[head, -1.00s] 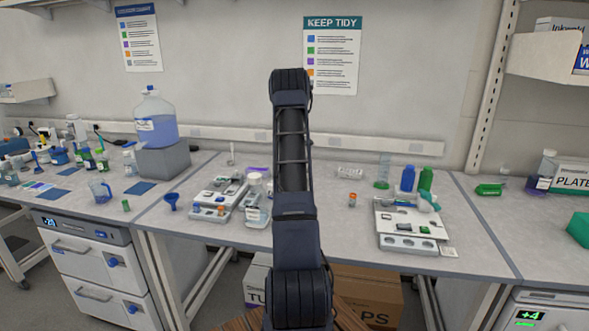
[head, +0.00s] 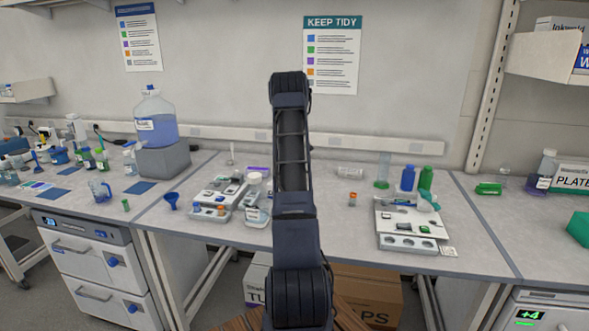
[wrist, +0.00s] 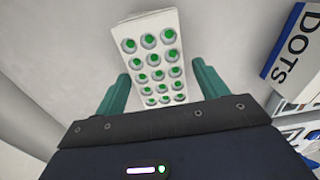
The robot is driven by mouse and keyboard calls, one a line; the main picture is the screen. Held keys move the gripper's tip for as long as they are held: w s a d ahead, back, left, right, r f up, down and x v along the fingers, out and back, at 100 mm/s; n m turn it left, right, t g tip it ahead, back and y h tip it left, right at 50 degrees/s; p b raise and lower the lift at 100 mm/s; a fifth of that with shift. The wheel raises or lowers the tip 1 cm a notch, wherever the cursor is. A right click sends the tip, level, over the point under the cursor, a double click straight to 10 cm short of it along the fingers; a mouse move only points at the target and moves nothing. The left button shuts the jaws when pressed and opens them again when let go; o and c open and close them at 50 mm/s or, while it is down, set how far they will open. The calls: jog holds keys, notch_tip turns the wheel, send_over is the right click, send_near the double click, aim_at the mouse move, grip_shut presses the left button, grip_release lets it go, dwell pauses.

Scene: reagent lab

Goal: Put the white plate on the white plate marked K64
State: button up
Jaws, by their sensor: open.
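In the wrist view a white plate (wrist: 152,58) with rows of green-centred round wells lies between the two teal fingers of my gripper (wrist: 161,70). The gripper is open, with a finger on either side of the plate; I cannot tell whether either touches it. In the head view my arm hides the gripper. A small whitish piece (head: 350,171) lies on the bench right of my arm; I cannot tell if it is the same plate. No K64 mark is readable in either view.
A white tray station (head: 409,243) stands right of my arm, with blue and green bottles behind it. Another white station (head: 216,196) stands left. A small orange-capped vial (head: 352,199) stands between. A box lettered DOTS (wrist: 291,42) is at the wrist view's right edge.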

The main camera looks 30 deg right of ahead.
notch_tip(320, 180, up, 12)
jog(key=s+a+r+m+t, duration=0.1)
jog(key=s+a+r, duration=0.5)
jog(key=a, duration=0.3)
jog(key=s+a+r+m, duration=0.2)
jog(key=s+a+r, duration=0.4)
jog(key=a, duration=0.4)
jog(key=s+a+r+m+t, duration=0.1)
jog(key=s+a+r, duration=0.55)
jog(key=a, duration=0.25)
jog(key=s+a+f+m+t, duration=0.1)
jog(key=s+a+f, duration=0.1)
jog(key=s+a, duration=0.3)
jog(key=s+a+f+m, duration=0.2)
jog(key=s+a, duration=0.4)
jog(key=s, duration=0.8)
jog(key=s+a+f+m+t, duration=0.1)
jog(key=s+a+m, duration=0.1)
jog(key=s+a, duration=0.3)
jog(key=s, duration=0.4)
jog(key=shift+s+a+f+t, duration=0.2)
jog(key=shift+f+t, duration=0.1)
jog(key=shift+f, duration=0.1)
